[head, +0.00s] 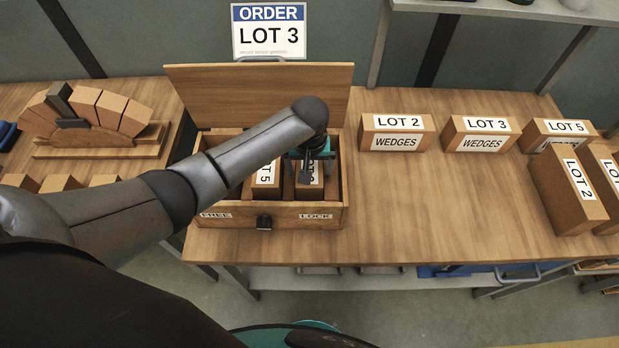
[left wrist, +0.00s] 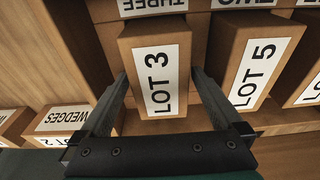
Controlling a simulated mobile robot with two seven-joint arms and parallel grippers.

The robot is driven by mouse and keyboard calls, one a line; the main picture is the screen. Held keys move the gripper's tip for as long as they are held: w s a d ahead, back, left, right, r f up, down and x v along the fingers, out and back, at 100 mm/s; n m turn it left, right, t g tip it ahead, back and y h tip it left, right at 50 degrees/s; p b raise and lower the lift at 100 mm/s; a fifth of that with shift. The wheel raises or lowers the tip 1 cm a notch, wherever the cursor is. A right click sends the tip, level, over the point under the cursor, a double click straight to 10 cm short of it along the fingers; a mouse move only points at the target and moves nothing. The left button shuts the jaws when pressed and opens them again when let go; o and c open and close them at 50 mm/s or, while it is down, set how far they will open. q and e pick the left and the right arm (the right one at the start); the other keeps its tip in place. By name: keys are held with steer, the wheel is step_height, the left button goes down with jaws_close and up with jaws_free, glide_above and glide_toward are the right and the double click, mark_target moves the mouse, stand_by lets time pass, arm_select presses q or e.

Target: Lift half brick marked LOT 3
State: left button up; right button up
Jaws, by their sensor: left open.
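The brick marked LOT 3 (left wrist: 155,50) stands in the open wooden box (head: 235,222), with its white label facing the left wrist camera. In the head view my left gripper (head: 310,168) is over the right part of the box and partly covers a brick there (head: 309,190), whose label I cannot read fully. In the left wrist view my left gripper (left wrist: 158,76) is open, with one finger on each side of the LOT 3 brick. I cannot tell whether the fingers touch it. My right gripper is not in view.
A LOT 5 brick (head: 265,178) stands beside it in the box. The raised lid (head: 220,95) is behind, under an order sign reading LOT 3 (head: 269,32). The table front right of the box is clear.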

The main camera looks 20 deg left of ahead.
arm_select(q)
jaws_close()
stand_by(0.8)
steer(key=shift+r, duration=0.1)
